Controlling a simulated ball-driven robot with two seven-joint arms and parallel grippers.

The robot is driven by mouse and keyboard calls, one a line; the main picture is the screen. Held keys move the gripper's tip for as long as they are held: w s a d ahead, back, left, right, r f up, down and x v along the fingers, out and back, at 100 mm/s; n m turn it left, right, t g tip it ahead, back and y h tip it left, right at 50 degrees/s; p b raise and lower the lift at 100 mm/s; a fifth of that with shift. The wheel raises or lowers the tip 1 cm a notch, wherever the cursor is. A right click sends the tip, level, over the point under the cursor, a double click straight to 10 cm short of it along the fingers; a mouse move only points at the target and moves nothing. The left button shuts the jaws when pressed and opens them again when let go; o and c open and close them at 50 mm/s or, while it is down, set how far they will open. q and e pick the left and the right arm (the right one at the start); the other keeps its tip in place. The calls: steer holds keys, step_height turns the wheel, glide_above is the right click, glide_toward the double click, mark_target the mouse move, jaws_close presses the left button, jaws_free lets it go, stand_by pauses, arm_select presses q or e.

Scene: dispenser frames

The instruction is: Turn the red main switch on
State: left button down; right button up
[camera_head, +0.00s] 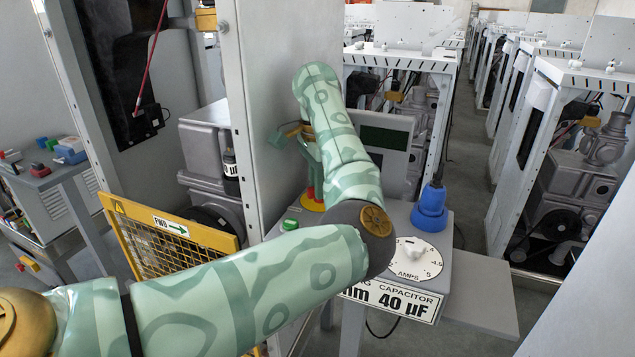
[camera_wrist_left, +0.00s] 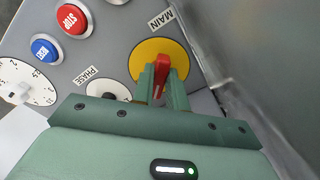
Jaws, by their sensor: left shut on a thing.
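The red main switch (camera_wrist_left: 162,64) has a red handle on a round yellow plate (camera_wrist_left: 145,52), beside a label reading MAIN. My left gripper (camera_wrist_left: 163,78) is shut on the red handle, one finger on each side. The handle lies roughly along the picture's vertical in the left wrist view. In the head view the left gripper (camera_head: 314,178) reaches down to the switch at the back of the grey panel, and the yellow plate (camera_head: 312,204) shows below the fingers. My forearm covers part of the panel there. The right gripper is not in view.
A red STOP button (camera_wrist_left: 74,18), a blue button (camera_wrist_left: 45,48) and a black PHASE knob (camera_wrist_left: 108,95) are near the switch. A white AMPS dial (camera_head: 413,260) and a blue plug (camera_head: 431,208) are on the panel's right. A tall grey wall (camera_head: 270,90) stands close to the left.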

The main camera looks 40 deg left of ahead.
arm_select(q)
steer(key=c, duration=1.4)
jaws_free()
steer(key=shift+r, duration=0.15)
